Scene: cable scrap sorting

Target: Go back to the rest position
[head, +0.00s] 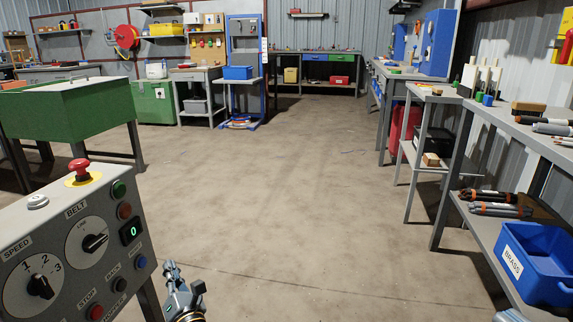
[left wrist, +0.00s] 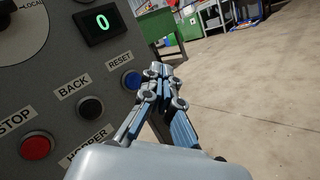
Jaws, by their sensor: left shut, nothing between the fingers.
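My left gripper (head: 174,274) is at the bottom of the head view, just right of the grey control panel (head: 40,226). It is shut and empty, with its fingers pointing away from me over the floor. In the left wrist view the shut fingers (left wrist: 160,76) lie beside the blue RESET button (left wrist: 131,79), which is on the panel's right edge; I cannot tell whether they touch the panel. The panel's display reads 0.
A red emergency stop button (head: 79,168) stands on top of the panel. A green bin (head: 73,106) on legs is behind it. The middle floor (head: 270,190) is clear.

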